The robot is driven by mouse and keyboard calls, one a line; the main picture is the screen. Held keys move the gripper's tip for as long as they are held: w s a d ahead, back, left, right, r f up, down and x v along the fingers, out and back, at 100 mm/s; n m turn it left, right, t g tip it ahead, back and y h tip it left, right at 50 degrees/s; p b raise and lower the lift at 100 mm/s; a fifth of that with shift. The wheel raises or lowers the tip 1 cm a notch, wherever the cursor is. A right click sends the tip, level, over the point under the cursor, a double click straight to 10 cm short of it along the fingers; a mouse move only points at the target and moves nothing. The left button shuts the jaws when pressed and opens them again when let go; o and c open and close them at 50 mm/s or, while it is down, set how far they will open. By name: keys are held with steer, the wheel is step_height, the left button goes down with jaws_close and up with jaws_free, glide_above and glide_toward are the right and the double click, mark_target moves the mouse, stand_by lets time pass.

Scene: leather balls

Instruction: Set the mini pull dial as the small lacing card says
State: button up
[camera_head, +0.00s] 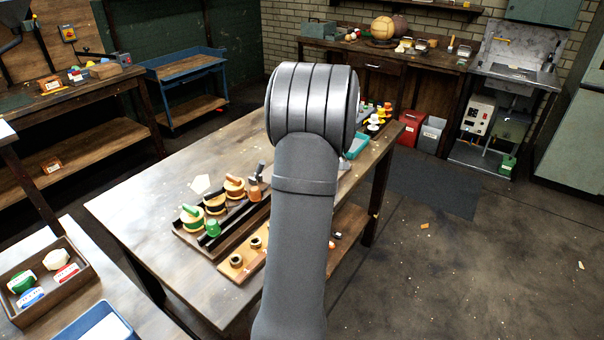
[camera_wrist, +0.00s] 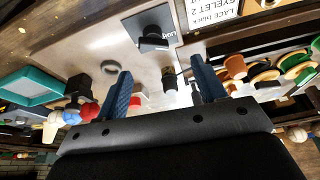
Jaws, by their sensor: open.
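A small card (camera_wrist: 212,12) in a wooden frame is at the top of the wrist view, cut by the edge. Its print appears rotated, with "LACE" and "EYELET 2" legible. A black knob on a dark grey plate (camera_wrist: 152,38), possibly the mini pull dial, lies below left of it. Part of a word ending in "on" shows on the plate; its setting is unclear. My gripper (camera_wrist: 162,65) is open, its two blue fingers pointing toward the plate and apart from each other. No grip on the knob shows. In the head view my arm hides the gripper and dial.
Thread spools (camera_wrist: 268,72) crowd right of my gripper; they also stand on a rack (camera_head: 185,228) on the table. A teal tray (camera_wrist: 30,86) and small red and white pieces (camera_wrist: 85,108) lie left. A small dark ring (camera_wrist: 110,67) lies near the left finger.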

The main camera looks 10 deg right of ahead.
steer(key=s+r+m+t+h, duration=0.1)
steer(key=s+r+m, duration=0.15)
steer(key=r, duration=0.25)
steer(key=s+r+m+h, duration=0.1)
steer(key=s+r+m, duration=0.1)
steer(key=r+m, duration=0.2)
steer(key=x, duration=1.6)
steer(key=shift+w+a+f, duration=0.1)
steer(key=shift+w+f, duration=0.15)
steer(key=shift+w, duration=0.05)
steer(key=c, duration=1)
steer(key=shift+o, duration=0.2)
steer(key=shift+n+y, duration=0.3)
steer(key=shift+n, duration=0.45)
